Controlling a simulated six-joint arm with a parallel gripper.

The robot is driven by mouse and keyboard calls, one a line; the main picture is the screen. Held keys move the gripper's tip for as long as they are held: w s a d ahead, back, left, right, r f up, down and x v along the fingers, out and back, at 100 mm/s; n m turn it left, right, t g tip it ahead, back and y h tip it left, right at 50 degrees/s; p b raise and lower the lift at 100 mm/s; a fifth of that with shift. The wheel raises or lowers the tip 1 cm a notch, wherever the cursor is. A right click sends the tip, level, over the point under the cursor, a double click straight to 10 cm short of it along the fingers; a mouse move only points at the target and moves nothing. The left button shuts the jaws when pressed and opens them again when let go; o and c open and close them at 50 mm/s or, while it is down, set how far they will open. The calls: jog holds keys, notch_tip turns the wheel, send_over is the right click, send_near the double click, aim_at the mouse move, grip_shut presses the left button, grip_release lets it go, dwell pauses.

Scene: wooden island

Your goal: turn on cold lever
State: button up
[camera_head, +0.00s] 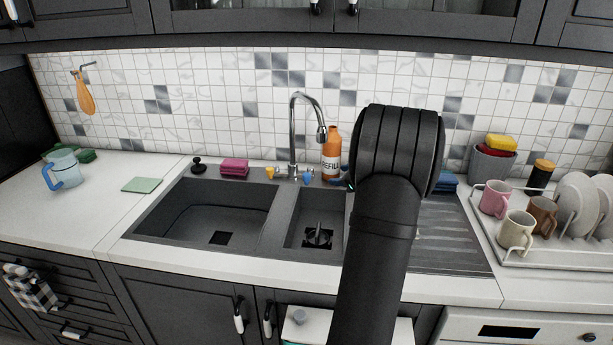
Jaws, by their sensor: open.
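The faucet (293,135) stands behind the sink, with a tall curved chrome spout over the basins. A small blue lever (308,177) sits at the right of its base, and a yellow-orange lever (270,172) at the left. The blue one looks like the cold lever; its exact angle is too small to tell. My black arm rises from the bottom and bends right of the faucet. No water is visible at the spout.
An orange refill bottle (331,152) stands just right of the blue lever, close to my arm. Pink sponges (234,168) and a black stopper (198,165) lie behind the large left basin (208,208). A dish rack (540,256) with mugs and plates stands at the right.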

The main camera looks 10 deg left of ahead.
aim_at(308, 175)
jog(key=w+a+f+m, duration=0.1)
jog(key=w+a+f, duration=0.1)
jog(key=w+a, duration=0.1)
jog(key=w+a+f+m, duration=0.2)
jog(key=w+a+f, duration=0.1)
jog(key=w+a, duration=0.1)
jog(key=w+a+f+m+t, duration=0.1)
jog(key=w+a+f, duration=0.1)
jog(key=a, duration=0.3)
jog(key=shift+w+a+f+m+y, duration=0.1)
jog(key=shift+w+f+m+y, duration=0.05)
jog(key=shift+w, duration=0.3)
jog(key=shift+w+a+f+m+y, duration=0.1)
jog(key=shift+w+m+y, duration=0.05)
jog(key=shift+w, duration=0.25)
jog(key=shift+c, duration=0.2)
jog(key=shift+d, duration=0.1)
grip_shut()
